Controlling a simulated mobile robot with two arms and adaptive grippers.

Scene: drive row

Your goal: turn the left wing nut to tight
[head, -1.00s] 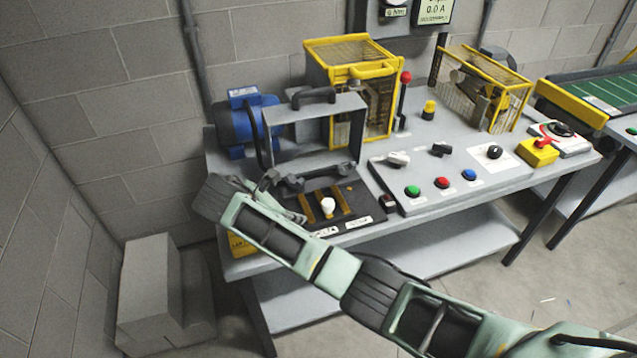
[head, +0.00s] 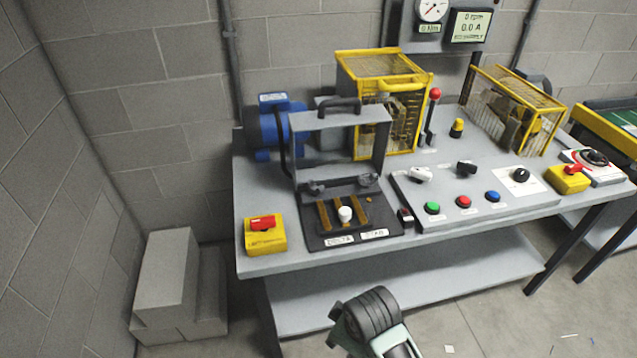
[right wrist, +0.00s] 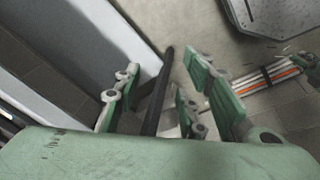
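The left wing nut (head: 317,187) is small and dark grey. It sits at the back left of a black terminal plate (head: 312,238), beneath a raised grey frame. A second wing nut (head: 367,180) is at the back right. How tight either is I cannot tell. Brass strips and a white knob (head: 345,214) lie in front of them. My right gripper (right wrist: 162,76) is open and empty in the right wrist view, its fingers apart over the floor, away from the nuts. Only part of my right arm shows at the bottom of the head view.
A yellow box with a red switch (head: 263,222) stands left of the plate. The grey frame (head: 385,150) with a black handle stands over its back. A button panel (head: 480,205) lies to the right. A grey stepped block (head: 165,270) stands on the floor at left.

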